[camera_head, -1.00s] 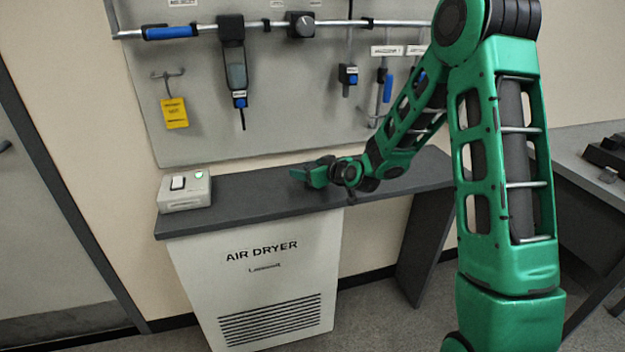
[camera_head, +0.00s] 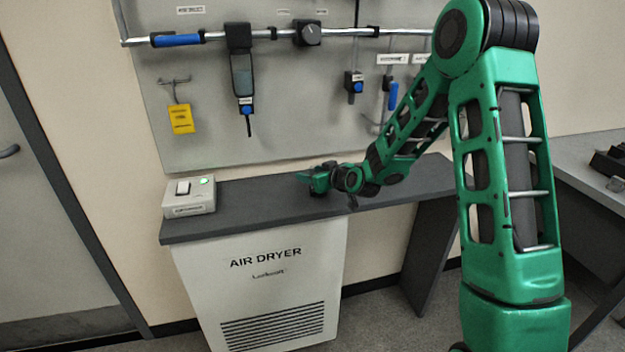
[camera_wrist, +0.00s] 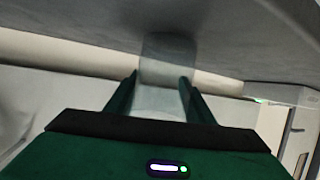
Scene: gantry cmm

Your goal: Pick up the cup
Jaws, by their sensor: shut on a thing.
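The cup (camera_wrist: 167,62) is a pale, see-through cylinder in the wrist view. It stands between the two green fingers of my gripper (camera_wrist: 160,88), which are shut on it. In the head view my gripper (camera_head: 313,180) is low over the dark grey bench top (camera_head: 250,210). I cannot make out the cup in the head view. In the wrist view the cup's far end meets or lies close to a grey surface; I cannot tell whether they touch.
A white switch box (camera_head: 189,197) with a green light sits at the bench's left end. A grey tool panel (camera_head: 205,130) with hanging tools rises behind. The air dryer (camera_head: 265,290) is below the bench. Bench top between box and gripper is clear.

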